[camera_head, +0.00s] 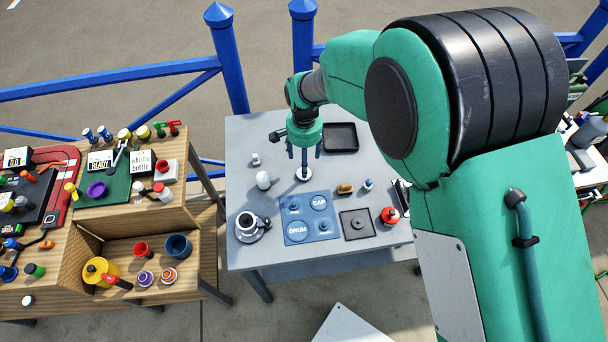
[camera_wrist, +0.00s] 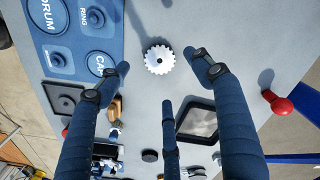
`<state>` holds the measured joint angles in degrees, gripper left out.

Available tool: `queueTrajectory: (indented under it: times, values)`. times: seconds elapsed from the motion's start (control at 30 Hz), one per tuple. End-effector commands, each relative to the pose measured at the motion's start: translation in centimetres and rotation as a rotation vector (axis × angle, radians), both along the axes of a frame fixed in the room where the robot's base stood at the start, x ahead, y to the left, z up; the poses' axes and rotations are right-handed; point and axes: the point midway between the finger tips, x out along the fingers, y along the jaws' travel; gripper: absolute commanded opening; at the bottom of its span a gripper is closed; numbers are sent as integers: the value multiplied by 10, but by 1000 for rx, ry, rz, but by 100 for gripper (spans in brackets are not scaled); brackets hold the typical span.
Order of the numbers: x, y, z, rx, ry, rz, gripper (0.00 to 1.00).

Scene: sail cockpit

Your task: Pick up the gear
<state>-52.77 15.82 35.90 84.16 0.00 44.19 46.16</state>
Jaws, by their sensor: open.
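The gear (camera_wrist: 158,59) is a small white toothed disc with a dark centre hole, lying flat on the grey table. In the head view the gear (camera_head: 303,175) shows as a white round piece directly below my gripper (camera_head: 304,158). My gripper (camera_wrist: 163,76) points down with its dark blue fingers spread open and nothing between them. In the wrist view the gear lies between the two outer fingertips, slightly beyond them. The fingers look apart from the gear; the exact height above it is hard to tell.
A blue mat (camera_head: 309,217) with labelled circles lies in front of the gear. A black tray (camera_head: 341,137) sits behind and right. A dark square plate (camera_head: 357,224) and a red-topped item (camera_head: 390,215) are front right.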

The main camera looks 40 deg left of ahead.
Motion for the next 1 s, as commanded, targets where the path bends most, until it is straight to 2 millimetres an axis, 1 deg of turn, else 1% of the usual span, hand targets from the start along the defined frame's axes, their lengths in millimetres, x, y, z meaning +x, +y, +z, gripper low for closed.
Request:
queueTrajectory:
  times: [0.03,0.13,0.53,0.67,0.77,1.0]
  values:
    - [0,0,-7,-1,1,0,66]
    - [0,0,-13,0,0,0,66]
    - [0,0,-16,1,-1,0,66]
    - [0,0,-21,0,0,0,66]
    - [-1,0,-30,0,0,0,66]
    - [-1,0,-58,0,0,0,66]
